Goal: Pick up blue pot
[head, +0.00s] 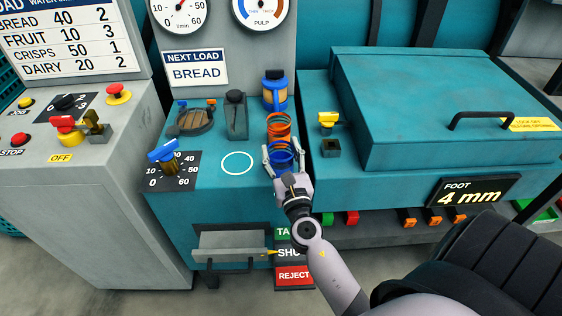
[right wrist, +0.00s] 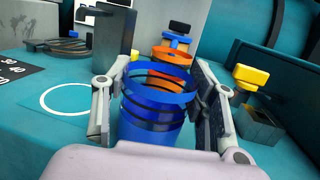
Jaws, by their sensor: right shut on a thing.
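The blue pot (head: 281,157) is an open, banded cup on the teal worktop. My right gripper (head: 283,150) has one finger on each side of it and is shut on it. In the right wrist view the blue pot (right wrist: 155,115) stands upright between the fingers, its rim facing up toward the camera. I cannot tell whether its base touches the worktop. My left gripper is not in view.
An orange pot (head: 279,128) stands just behind the blue one, and a blue container with a black top (head: 275,90) behind that. A white ring (head: 237,163) marks clear worktop at left.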

